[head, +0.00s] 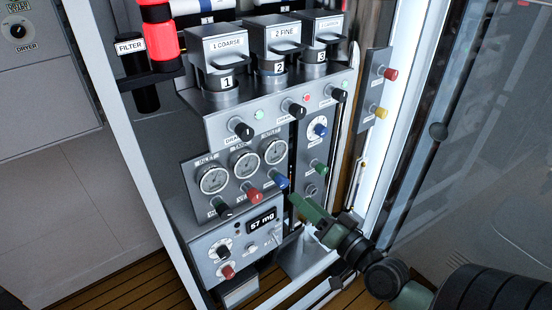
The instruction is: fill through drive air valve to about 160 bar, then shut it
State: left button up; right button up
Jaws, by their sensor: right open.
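The fill panel (198,158) stands in an open white-framed cabinet. It carries three round gauges: left (213,180), middle (244,163) and right (274,151). Their needles are too small to read. Below them sit a black knob (221,208), a red knob (252,193) and a blue knob (281,182). Their labels are too small to read, so I cannot tell which is the drive air valve. My green right gripper (294,200) is open, its tips just below and right of the blue knob; contact is unclear. My left gripper is not in view.
A lit display (262,221) sits below the gauges. A green knob (318,167) and white dial (318,127) are to the right. Three numbered filter housings (270,66) stand on top. The glass door (440,130) is close on the right.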

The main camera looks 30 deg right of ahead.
aim_at(285, 185)
dwell(0.9)
jog(key=w+n+p, duration=0.1)
jog(key=w+n, duration=0.2)
jog(key=w+n+y+p, duration=0.1)
jog(key=w+n+p, duration=0.1)
jog(key=w+n, duration=0.1)
jog(key=shift+w+a+r+n, duration=0.15)
jog(key=shift+w+n, duration=0.15)
jog(key=shift+n, duration=0.4)
jog(key=shift+w+a+p, duration=0.1)
jog(key=shift+w+p, duration=0.35)
jog(key=shift+w, duration=0.2)
jog(key=shift+f, duration=0.2)
grip_shut()
